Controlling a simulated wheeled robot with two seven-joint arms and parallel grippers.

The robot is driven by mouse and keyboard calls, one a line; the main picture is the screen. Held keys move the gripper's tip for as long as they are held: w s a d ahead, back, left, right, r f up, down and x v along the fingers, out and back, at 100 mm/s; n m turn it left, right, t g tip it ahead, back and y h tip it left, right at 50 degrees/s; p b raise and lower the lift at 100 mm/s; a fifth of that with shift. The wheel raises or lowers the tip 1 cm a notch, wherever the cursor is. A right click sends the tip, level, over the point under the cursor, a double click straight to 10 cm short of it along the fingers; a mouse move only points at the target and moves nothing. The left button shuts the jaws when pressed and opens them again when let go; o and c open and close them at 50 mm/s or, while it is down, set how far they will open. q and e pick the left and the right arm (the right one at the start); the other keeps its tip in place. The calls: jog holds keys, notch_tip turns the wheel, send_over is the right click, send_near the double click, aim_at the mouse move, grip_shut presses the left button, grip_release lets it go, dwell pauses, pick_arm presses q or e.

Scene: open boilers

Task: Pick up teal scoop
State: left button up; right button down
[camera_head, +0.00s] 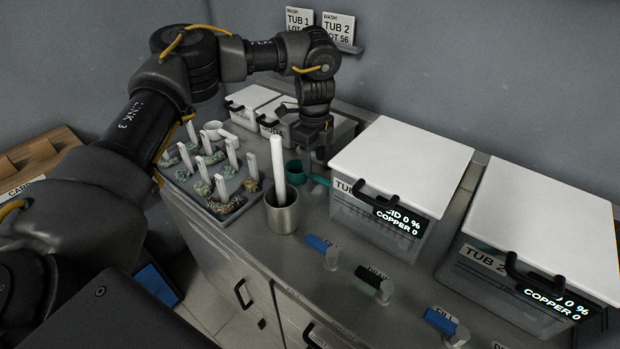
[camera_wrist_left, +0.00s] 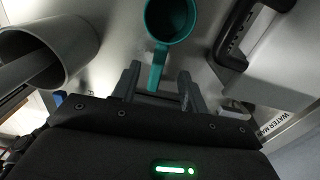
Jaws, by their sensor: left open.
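The teal scoop (camera_head: 296,173) stands on the grey counter, just left of the tub with the white lid, its handle pointing right toward that tub. In the left wrist view the scoop's round cup (camera_wrist_left: 172,18) is at the top, and its handle reaches down between my left gripper's fingers. My left gripper (camera_head: 318,158) is over the scoop's handle, fingers pointing down. In the left wrist view the left gripper (camera_wrist_left: 158,82) is open, with a finger on each side of the handle. My right gripper is not in view.
A metal cup (camera_head: 282,215) holding a white rod stands close to the scoop, with a tray of tagged pieces (camera_head: 183,182) to its left. A white-lidded tub (camera_head: 402,160) stands close on the right. Blue and black valve handles line the front edge.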

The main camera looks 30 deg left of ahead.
aim_at(313, 174)
pick_arm(q)
notch_tip(313, 174, down, 5)
jog(key=shift+a+p, duration=0.15)
jog(key=shift+p, duration=0.55)
jog(key=shift+c, duration=0.4)
grip_shut()
